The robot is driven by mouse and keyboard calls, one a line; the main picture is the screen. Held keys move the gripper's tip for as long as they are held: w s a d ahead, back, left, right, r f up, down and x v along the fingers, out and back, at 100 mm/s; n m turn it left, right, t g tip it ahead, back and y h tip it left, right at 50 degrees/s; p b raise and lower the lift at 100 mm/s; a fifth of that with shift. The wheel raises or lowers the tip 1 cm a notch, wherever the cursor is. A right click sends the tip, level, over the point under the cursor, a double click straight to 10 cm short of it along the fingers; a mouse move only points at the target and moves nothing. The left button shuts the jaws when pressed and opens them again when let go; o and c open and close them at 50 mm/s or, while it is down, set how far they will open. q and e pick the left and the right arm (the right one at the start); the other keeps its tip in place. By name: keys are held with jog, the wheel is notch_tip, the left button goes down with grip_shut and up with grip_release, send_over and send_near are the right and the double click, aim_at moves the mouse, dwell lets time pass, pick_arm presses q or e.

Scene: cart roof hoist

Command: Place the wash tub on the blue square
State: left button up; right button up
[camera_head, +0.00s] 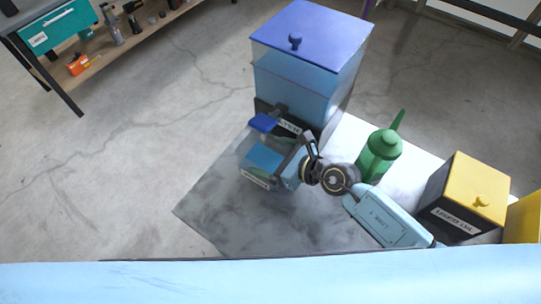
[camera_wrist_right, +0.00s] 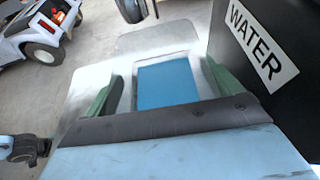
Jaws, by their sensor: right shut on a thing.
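The wash tub (camera_head: 256,179) looks like a pale, see-through box with a small label, at the middle of the head view. My right gripper (camera_head: 281,158) reaches it from the right and is shut on it. In the right wrist view the two green fingers (camera_wrist_right: 163,84) stand wide apart with pale tub material between them. A blue patch (camera_head: 264,158) shows within the tub's outline, and also in the wrist view (camera_wrist_right: 167,83). I cannot tell whether this is the blue square seen through the tub. Contact beneath the tub is hidden. My left gripper is not in view.
A blue water tank (camera_head: 298,88) on a black base stands just behind the tub. A green bottle (camera_head: 379,153) and a yellow-lidded black box (camera_head: 466,197) stand to the right. The grey surface (camera_head: 225,208) is clear at front left. A workbench (camera_head: 110,50) is far left.

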jog(key=o, duration=1)
jog(key=shift+f, duration=0.1)
jog(key=p+v, duration=0.1)
jog(key=v, duration=1.1)
jog(key=shift+s, duration=0.15)
